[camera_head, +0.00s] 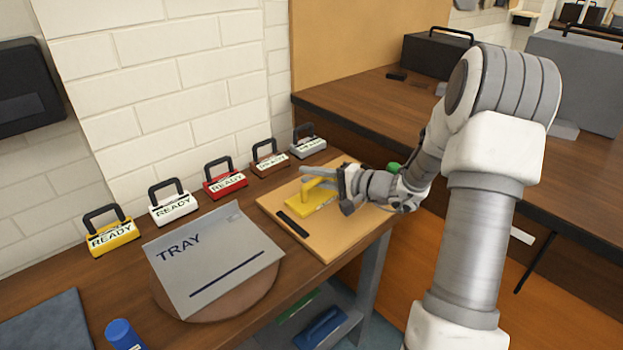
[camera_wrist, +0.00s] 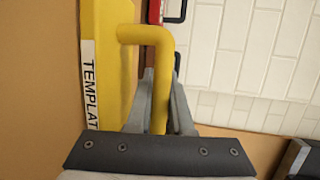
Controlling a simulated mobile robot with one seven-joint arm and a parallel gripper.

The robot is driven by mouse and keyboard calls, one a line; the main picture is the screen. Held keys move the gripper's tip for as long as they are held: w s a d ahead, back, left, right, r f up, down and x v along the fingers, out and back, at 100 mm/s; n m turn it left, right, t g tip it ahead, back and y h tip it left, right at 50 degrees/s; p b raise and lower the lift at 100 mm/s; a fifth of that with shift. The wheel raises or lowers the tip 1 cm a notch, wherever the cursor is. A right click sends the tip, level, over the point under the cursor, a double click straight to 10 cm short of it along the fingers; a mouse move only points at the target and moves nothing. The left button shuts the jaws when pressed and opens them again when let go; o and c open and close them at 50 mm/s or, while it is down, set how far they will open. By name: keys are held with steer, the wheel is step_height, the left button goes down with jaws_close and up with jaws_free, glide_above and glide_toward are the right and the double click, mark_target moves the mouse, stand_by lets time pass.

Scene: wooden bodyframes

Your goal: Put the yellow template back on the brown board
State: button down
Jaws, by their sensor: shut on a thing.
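The yellow template (camera_head: 303,203) is at the tan-brown board (camera_head: 272,206) on the workbench. I cannot tell whether it rests on the board or is held just above it. In the wrist view the yellow template (camera_wrist: 106,60) shows a white label reading "TEMPLAT" and a bent yellow handle. My gripper (camera_head: 332,178) is shut on that handle, with one finger on each side; the fingers also show in the wrist view (camera_wrist: 160,105). The template's far end lies outside the wrist view.
A grey sheet marked TRAY (camera_head: 215,255) lies on a round brown disc (camera_head: 172,300) left of the board. Several coloured READY blocks with black handles, such as the red one (camera_head: 225,180), line the wall. A blue cylinder (camera_head: 122,335) stands at the front left.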

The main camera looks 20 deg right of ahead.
steer(key=shift+f, duration=0.1)
steer(key=c, duration=0.8)
jaws_free()
steer(key=shift+s+d+r, duration=0.1)
steer(key=shift+d+r, duration=0.05)
steer(key=shift+r, duration=0.1)
steer(key=p+v, duration=0.1)
steer(key=v, duration=1)
steer(key=shift+s+d+p, duration=0.15)
steer(key=shift+s+p, duration=0.2)
steer(key=shift+p, duration=0.05)
